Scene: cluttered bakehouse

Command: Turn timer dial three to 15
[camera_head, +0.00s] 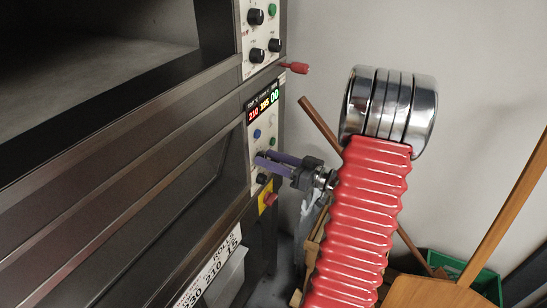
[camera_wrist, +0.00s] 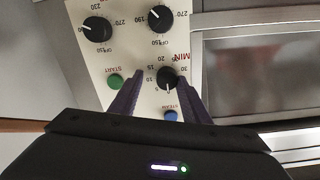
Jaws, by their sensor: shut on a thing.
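The timer dial (camera_wrist: 168,77) is a black knob under upside-down "MIN" lettering on a cream panel in the wrist view. Numbers such as 15, 20 and 30 show around it. Its white mark seems to point down the picture; its exact reading is too small to tell. My gripper (camera_wrist: 162,79) has its purple fingers on either side of this dial and is shut on it. In the head view my gripper (camera_head: 260,157) reaches the lower oven's panel (camera_head: 252,106) from the right, and its fingers hide the dial. The display (camera_head: 263,103) above reads 210, 195 and 00.
Two other dials (camera_wrist: 97,29) (camera_wrist: 158,18), a green START button (camera_wrist: 115,81) and a blue STEAM button (camera_wrist: 170,115) sit close by. A red knob (camera_head: 270,198) on yellow is below. A red lever (camera_head: 295,68) juts out above. Wooden boards and a green crate (camera_head: 465,270) stand right.

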